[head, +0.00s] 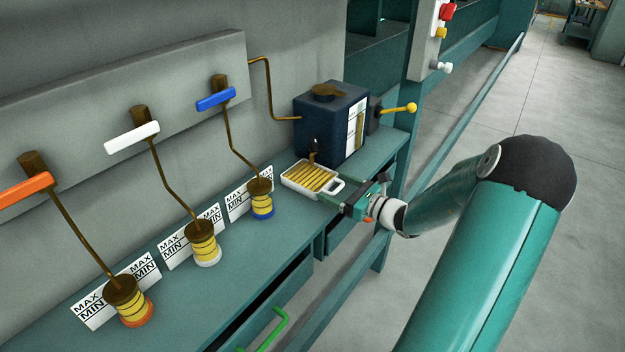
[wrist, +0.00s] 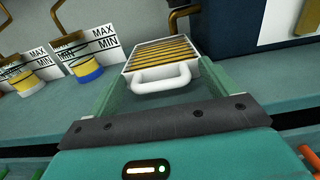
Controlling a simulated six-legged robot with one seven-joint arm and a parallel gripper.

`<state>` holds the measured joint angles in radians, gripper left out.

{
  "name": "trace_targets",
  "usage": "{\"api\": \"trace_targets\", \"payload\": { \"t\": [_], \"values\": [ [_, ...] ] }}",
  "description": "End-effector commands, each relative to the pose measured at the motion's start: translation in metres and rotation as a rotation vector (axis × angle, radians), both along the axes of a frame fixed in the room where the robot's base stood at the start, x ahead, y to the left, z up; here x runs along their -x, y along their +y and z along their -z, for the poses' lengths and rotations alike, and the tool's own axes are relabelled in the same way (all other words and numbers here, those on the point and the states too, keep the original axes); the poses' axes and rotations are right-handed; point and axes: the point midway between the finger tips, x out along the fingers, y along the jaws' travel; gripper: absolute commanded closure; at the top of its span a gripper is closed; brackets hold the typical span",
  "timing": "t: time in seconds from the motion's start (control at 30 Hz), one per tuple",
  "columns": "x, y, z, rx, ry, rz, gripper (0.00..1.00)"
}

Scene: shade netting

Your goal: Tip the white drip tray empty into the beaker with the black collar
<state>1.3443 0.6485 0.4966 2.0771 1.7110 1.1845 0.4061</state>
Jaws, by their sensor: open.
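The white drip tray (head: 287,181) sits on the bench below the dark blue tank's spout. It has slats with yellow between them and a loop handle (wrist: 160,78) facing me. My gripper (head: 345,198) is open at the handle end. In the wrist view its two fingers (wrist: 160,88) lie on either side of the handle, with gaps showing. Three beakers with yellow contents stand to the left: one with an orange collar (head: 138,314), one with a white collar (head: 208,258) and one with a blue collar (head: 263,213). No black collar shows in either view.
The dark blue tank (head: 318,120) stands right behind the tray, with a yellow-knobbed lever (head: 405,108). MAX/MIN cards (head: 190,238) stand behind the beakers. Bent brown pipes with coloured handles hang above them. The bench front (head: 240,290) is clear.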

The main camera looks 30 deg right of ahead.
Motion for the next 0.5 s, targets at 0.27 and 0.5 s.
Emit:
{"api": "trace_targets", "payload": {
  "t": [0.27, 0.5],
  "values": [
    [0.0003, 0.0001, 0.0000, 0.000, 0.000, 0.000, 0.34],
    [0.0001, 0.0003, -0.0005, 0.001, -0.001, -0.001, 0.72]
  ]
}}
